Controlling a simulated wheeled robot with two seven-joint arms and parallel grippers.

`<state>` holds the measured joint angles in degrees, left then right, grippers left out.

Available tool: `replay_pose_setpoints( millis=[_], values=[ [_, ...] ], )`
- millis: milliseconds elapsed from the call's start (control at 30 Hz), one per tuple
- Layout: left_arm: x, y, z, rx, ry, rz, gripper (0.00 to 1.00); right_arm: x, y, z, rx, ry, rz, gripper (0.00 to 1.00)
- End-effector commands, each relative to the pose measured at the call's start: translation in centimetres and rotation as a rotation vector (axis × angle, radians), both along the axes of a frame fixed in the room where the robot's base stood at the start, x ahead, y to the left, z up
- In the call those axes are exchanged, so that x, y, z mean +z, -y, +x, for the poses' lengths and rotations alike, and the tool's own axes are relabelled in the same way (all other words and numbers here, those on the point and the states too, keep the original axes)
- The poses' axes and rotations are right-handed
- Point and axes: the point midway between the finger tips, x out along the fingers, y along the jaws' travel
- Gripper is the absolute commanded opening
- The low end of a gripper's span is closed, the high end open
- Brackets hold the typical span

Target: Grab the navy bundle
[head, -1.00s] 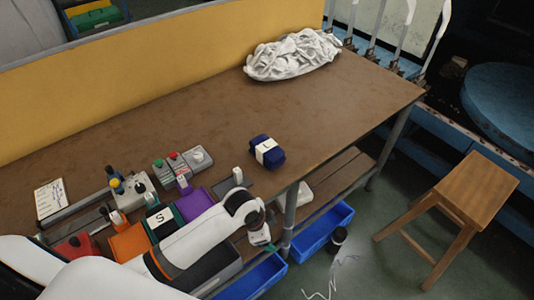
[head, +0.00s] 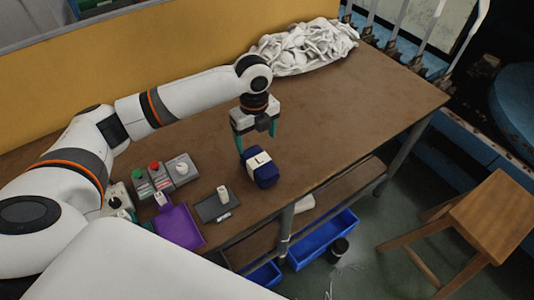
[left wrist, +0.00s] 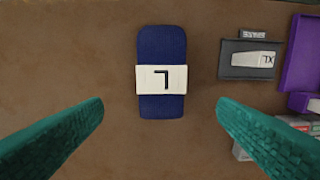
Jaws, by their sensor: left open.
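The navy bundle (head: 265,176) lies on the brown table near its front edge, with a white band around its middle. In the left wrist view the navy bundle (left wrist: 161,45) lies lengthwise ahead, and its band carries a black letter L. My left gripper (head: 257,145) is open above and just behind the bundle, pointing down. Its two teal fingers (left wrist: 160,130) are spread wide, with the bundle between their lines but farther forward, not touching.
A grey tray with a white tag (head: 214,205) and a purple tray (head: 181,228) lie left of the bundle. A button box (head: 166,176) stands farther left. A pile of white cloth (head: 305,46) is at the back. Blue bins (head: 325,240) sit below the table.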

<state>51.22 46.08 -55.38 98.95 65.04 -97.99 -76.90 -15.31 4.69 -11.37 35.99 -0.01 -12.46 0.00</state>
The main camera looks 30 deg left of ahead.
Motion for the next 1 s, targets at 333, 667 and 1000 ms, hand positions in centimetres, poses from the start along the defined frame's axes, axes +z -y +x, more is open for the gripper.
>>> replay_pose_setpoints(
  millis=[333,667,1000],
  values=[
    [-5.4,0.1,-0.1,0.001,-0.001,0.000,0.82,0.5,0.1,-5.3,0.002,-0.077,-0.004,1.00],
    [-8.8,1.1,0.1,0.000,-0.003,-0.001,0.82,1.7,-0.3,-2.1,0.002,-0.029,0.004,1.00],
    [-11.1,1.1,0.1,0.000,0.001,0.000,0.82,1.7,-0.3,-2.8,0.001,-0.039,0.004,1.00]
  ],
)
